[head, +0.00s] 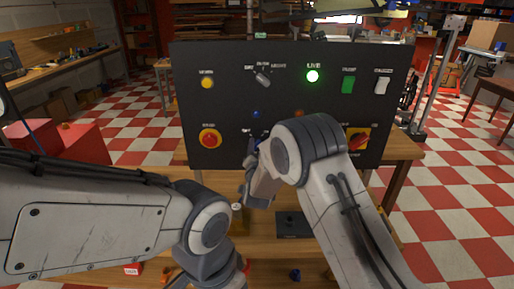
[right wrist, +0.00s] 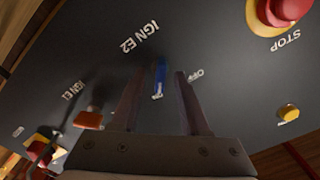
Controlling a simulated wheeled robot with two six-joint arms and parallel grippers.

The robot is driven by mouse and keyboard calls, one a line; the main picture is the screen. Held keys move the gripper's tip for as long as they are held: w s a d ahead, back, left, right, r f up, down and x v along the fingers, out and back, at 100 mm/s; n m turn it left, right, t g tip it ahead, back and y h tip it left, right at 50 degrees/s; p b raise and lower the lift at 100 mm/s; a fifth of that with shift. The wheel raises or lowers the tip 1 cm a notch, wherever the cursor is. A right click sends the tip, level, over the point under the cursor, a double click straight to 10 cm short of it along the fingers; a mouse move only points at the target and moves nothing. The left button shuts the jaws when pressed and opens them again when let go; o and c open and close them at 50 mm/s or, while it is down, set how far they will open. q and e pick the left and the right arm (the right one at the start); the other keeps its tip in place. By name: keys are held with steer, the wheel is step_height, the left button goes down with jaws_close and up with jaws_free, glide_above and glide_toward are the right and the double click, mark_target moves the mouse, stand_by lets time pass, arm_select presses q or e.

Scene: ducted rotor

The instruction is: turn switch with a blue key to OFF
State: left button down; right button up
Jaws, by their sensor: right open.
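The key switch labelled IGN E2 carries a blue key (right wrist: 160,75) on the black panel (head: 225,110). In the right wrist view the key's handle runs nearly up and down in the picture, its lower end by a small white mark. The OFF mark (right wrist: 196,75) is to its right. My right gripper (right wrist: 162,88) is open, one finger on each side of the key; I cannot tell whether either touches it.
An orange key (right wrist: 88,119) at IGN E1 is close beside my gripper. A red STOP button (head: 209,139), a yellow button (head: 207,83), a selector (head: 262,79) and a red-yellow rotary switch (head: 357,140) share the panel. The LIVE lamp (head: 313,76) glows green.

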jaws_close()
steer(key=shift+f+n+b, duration=0.1)
steer(key=shift+n+b, duration=0.8)
steer(key=shift+n, duration=0.3)
steer(key=n+b, duration=0.1)
steer(key=n, duration=0.2)
steer(key=shift+n, duration=0.3)
steer(key=n+b, duration=0.1)
steer(key=n, duration=0.3)
steer(key=shift+a+n, duration=0.15)
steer(key=shift+n, duration=0.15)
steer(key=n, duration=0.5)
steer(key=shift+a, duration=0.1)
steer(key=shift+n, duration=0.3)
